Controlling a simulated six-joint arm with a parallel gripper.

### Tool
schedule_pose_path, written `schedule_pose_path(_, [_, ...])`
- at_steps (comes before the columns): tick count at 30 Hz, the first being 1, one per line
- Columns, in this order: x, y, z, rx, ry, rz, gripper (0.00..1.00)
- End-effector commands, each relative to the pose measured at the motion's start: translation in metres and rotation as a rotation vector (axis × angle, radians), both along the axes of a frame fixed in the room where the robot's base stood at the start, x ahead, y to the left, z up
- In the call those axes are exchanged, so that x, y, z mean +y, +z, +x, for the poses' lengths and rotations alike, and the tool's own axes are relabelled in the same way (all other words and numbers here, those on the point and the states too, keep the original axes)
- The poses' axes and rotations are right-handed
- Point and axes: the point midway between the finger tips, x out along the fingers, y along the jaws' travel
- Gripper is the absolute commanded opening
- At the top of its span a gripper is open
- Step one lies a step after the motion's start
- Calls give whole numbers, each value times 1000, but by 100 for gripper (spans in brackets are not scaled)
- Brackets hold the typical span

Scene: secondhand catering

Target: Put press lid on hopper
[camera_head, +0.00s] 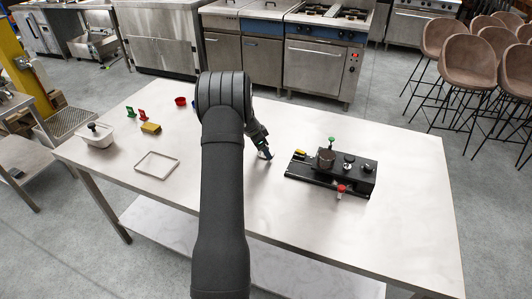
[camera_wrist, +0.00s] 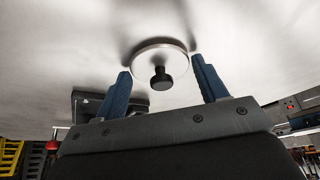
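The press lid (camera_wrist: 145,66), a round pale-rimmed disc with a black knob (camera_wrist: 161,79), lies on the table in the wrist view. My gripper (camera_wrist: 160,78) is open, with one blue finger on each side of the knob and a clear gap to both. In the head view my gripper (camera_head: 266,154) is low over the middle of the table, left of the black press base. I cannot clearly make out the lid there.
A green-topped post (camera_head: 331,141) and a red knob (camera_head: 341,188) are close to the hopper. The table's right end is clear.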

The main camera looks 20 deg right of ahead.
Motion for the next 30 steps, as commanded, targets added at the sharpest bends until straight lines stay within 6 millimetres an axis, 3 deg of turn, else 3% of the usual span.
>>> schedule_pose_path(1, [0,0,0,0,0,0,56])
schedule_pose_path(3, [0,0,0,0,0,0,42])
schedule_pose_path(6, [0,0,0,0,0,0,34])
schedule_pose_path(16, [0,9,0,-1,-1,0,34])
schedule_pose_path(23, [0,46,1,-4,1,0,34])
schedule_pose_path(30, [-31,76,-50,-2,-4,0,34])
